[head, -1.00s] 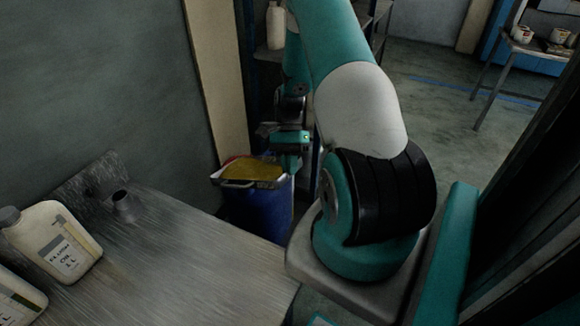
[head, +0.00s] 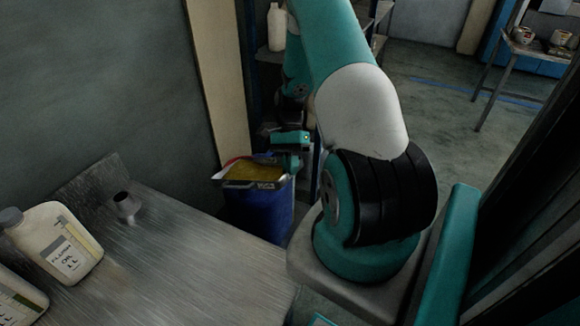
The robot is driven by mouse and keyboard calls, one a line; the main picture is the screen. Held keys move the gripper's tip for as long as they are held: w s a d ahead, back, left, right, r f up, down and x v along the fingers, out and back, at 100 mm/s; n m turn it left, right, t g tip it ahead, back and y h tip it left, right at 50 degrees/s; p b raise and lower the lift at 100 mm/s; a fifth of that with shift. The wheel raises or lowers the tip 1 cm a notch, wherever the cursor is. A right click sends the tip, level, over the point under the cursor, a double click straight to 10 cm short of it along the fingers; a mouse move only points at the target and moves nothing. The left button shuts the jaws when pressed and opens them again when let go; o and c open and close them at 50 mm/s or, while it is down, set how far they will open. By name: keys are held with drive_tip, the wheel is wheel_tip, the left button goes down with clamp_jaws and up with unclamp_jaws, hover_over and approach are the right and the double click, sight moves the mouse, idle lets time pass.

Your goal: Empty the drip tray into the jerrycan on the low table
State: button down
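A shallow tray with a yellow surface (head: 256,172), which looks like the drip tray, is at the top of a blue drum (head: 262,212). My gripper (head: 288,160) is at the tray's right side, reaching down close to it. The fingers are small and dark here, and I cannot tell whether they touch or grasp the tray. No jerrycan can be clearly made out. White jugs stand at the left of the metal table; the nearer full one (head: 60,245) has a grey cap and an oil label.
The metal table (head: 190,250) fills the lower left, with a grey funnel-like piece (head: 125,205) near its back edge. A shelf with a white bottle (head: 277,28) stands behind my arm. Another table with cans (head: 522,35) is at the far right. Open floor lies between.

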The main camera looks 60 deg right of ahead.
drive_tip(key=shift+w+r, duration=0.1)
drive_tip(key=shift+r, duration=0.1)
drive_tip(key=shift+w+d+r+g+y+p, duration=0.15)
drive_tip(key=shift+w+r+g+p, duration=0.15)
drive_tip(key=shift+r+p, duration=0.25)
drive_tip(key=shift+w+d+r+g+y+p, duration=0.1)
drive_tip(key=shift+w+r+g+y+p, duration=0.15)
drive_tip(key=shift+r+p, duration=0.3)
drive_tip(key=shift+w+d+r+g+y+p, duration=0.15)
drive_tip(key=shift+w+r+g+p, duration=0.15)
drive_tip(key=shift+r+p, duration=0.25)
idle(0.7)
